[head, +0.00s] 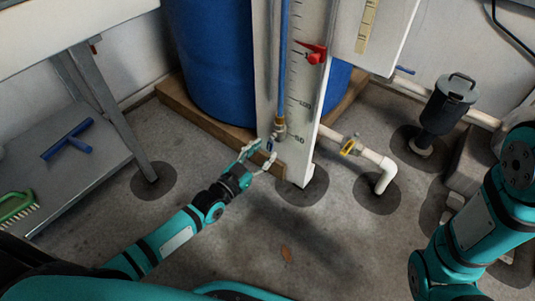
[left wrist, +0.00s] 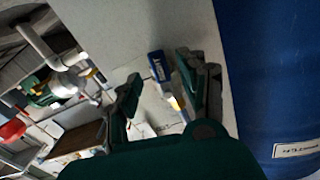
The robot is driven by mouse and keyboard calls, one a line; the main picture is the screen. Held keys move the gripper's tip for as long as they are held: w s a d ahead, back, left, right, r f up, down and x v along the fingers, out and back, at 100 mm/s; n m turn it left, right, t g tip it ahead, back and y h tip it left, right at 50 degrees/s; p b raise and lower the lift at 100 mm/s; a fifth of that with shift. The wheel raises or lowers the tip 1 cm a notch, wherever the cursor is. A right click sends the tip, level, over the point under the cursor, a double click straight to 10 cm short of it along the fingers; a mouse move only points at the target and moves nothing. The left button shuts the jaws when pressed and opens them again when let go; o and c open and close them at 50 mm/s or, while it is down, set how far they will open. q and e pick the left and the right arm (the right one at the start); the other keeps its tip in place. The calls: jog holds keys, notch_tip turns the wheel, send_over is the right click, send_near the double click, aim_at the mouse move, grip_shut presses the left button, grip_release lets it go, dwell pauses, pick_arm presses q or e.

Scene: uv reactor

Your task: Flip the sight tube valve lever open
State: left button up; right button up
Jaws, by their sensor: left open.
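The sight tube (head: 284,60) is a blue vertical line on a white scale board (head: 308,95). At its foot is a small metal valve (head: 280,128) with a short blue lever (head: 270,144). My left gripper (head: 260,155) is open, with its fingertips close to the lever, one on each side in the head view. In the left wrist view the blue lever (left wrist: 158,66) lies just beyond the open fingers (left wrist: 162,88), nearer the right finger. I cannot tell whether they touch. My right arm shows at the right, but its gripper is out of view.
A blue barrel (head: 208,50) stands on a wooden base (head: 190,113) behind. White piping with a yellow-handled valve (head: 349,147) runs to the right. A dark canister (head: 445,105) stands farther right. A grey shelf (head: 75,170) is at left.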

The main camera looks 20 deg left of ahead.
aim_at(270, 145)
pick_arm(q)
jog(key=shift+b+x, duration=0.4)
jog(key=shift+x, duration=0.95)
grip_shut()
